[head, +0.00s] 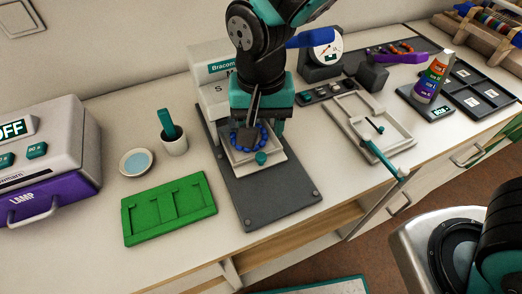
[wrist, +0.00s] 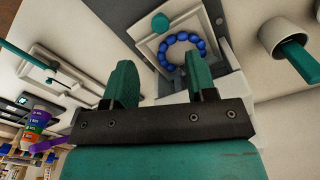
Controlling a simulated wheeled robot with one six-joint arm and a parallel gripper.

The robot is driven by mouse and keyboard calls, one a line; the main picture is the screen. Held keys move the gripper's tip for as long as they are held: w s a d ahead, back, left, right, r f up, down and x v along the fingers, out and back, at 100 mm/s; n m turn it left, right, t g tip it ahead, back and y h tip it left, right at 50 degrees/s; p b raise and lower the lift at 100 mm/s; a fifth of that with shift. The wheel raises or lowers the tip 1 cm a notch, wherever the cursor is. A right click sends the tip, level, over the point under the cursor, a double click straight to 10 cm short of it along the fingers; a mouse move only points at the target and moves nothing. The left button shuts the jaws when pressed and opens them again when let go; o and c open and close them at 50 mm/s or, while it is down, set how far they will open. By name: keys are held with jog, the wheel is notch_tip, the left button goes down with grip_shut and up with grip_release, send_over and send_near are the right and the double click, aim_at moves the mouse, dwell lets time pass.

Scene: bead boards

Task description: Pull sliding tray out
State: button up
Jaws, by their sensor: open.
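The sliding tray (head: 275,160) is a pale square tray on a dark grey base plate (head: 270,197), at the front of a light machine (head: 208,70) with a teal label. A ring of blue beads (head: 263,135) lies in the tray, and a teal knob (head: 261,158) stands at its front edge. The wrist view shows the tray (wrist: 148,42), the bead ring (wrist: 170,43) and the knob (wrist: 160,21) beyond my fingers. My gripper (wrist: 163,80) is open and empty, pointing down above the back of the tray. In the head view my gripper (head: 256,122) hides part of the machine.
A green slotted board (head: 170,208), a small dish (head: 137,162) and a cup with a teal-handled tool (head: 174,143) are left of the base plate. A purple-fronted lamp box (head: 60,180) stands farther left. A second pale tray (head: 395,137) with a teal-ended lever is to the right.

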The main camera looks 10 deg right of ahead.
aim_at(262, 155)
notch_tip(262, 155, down, 9)
jog(key=shift+r, duration=0.2)
grip_shut()
